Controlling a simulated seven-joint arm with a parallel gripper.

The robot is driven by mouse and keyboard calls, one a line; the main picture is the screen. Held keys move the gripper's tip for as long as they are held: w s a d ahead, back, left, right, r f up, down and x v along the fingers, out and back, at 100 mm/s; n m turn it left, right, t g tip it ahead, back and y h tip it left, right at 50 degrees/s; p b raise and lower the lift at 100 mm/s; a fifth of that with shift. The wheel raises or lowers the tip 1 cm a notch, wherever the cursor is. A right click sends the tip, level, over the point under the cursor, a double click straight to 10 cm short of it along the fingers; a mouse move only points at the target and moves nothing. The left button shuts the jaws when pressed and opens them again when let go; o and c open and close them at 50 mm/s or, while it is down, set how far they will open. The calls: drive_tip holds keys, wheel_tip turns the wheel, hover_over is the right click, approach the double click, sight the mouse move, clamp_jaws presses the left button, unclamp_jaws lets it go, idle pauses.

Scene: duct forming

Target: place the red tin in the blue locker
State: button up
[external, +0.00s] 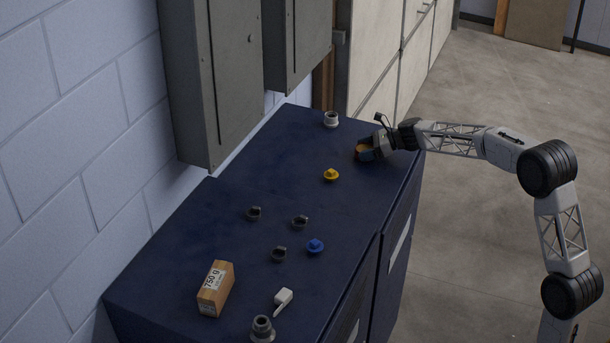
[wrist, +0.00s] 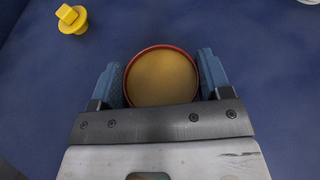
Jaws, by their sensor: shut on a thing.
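The red tin (wrist: 162,80) is a round can with a red rim and a tan inner face, seen from above in the wrist view. My gripper (external: 371,148) is shut on it, with one blue-grey finger on each side of the rim. In the external view the tin (external: 363,149) is mostly hidden by the fingers. It is over the far right part of the dark blue locker (external: 205,225), near its right edge. I cannot tell whether the tin touches the top.
A yellow knob (external: 331,175) is close to my gripper. A grey-white fitting (external: 331,119) stands at the back. Dark fittings, a blue knob (external: 315,246), a box (external: 215,289) and a white item (external: 283,300) lie nearer. Grey wall cabinets (external: 212,80) overhang the left.

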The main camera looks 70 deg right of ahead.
drive_tip(key=o, duration=1.1)
drive_tip(key=shift+f, duration=0.1)
drive_tip(key=shift+c, duration=0.2)
drive_tip(key=shift+r, duration=0.2)
drive_tip(key=v, duration=1.2)
